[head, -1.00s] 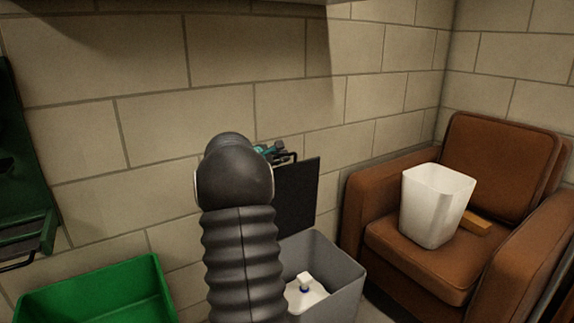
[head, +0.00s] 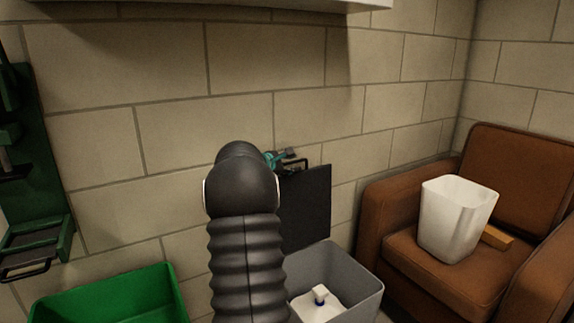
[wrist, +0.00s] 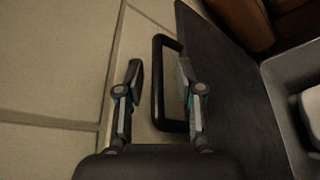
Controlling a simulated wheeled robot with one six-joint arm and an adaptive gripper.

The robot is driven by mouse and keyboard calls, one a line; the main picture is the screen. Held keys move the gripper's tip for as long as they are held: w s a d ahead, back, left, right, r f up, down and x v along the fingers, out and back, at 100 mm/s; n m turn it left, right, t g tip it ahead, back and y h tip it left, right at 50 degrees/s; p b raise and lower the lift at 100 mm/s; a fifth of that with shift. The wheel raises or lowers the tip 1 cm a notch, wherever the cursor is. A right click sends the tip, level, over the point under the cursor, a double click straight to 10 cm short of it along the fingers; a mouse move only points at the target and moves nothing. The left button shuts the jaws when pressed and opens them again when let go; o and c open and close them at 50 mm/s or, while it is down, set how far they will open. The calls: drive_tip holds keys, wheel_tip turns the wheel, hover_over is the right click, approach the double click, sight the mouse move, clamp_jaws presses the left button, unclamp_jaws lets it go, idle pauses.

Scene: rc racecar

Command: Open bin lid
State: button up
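The grey bin (head: 364,288) stands open by the wall at bottom centre, with a white bottle (head: 318,302) with a blue cap inside. Its dark lid (head: 308,208) stands raised, roughly upright, at the bin's wall side. The lid also fills the middle of the wrist view (wrist: 232,105), with its black loop handle (wrist: 158,82) on the left. My gripper (wrist: 160,75) is open, its fingers on either side of the handle's outer bar, with a visible gap to it. In the head view my gripper (head: 286,160) is partly hidden behind my arm.
A brown armchair (head: 402,207) stands right of the bin, holding a white wastebasket (head: 452,222) and an orange-brown block (head: 497,237). A green bin (head: 105,298) is at lower left, a green rack (head: 35,170) at far left. The wall is close behind.

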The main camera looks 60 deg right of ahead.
drive_tip(key=shift+s+d, duration=0.1)
drive_tip(key=shift+s, duration=0.05)
drive_tip(key=v, duration=1.2)
idle(0.3)
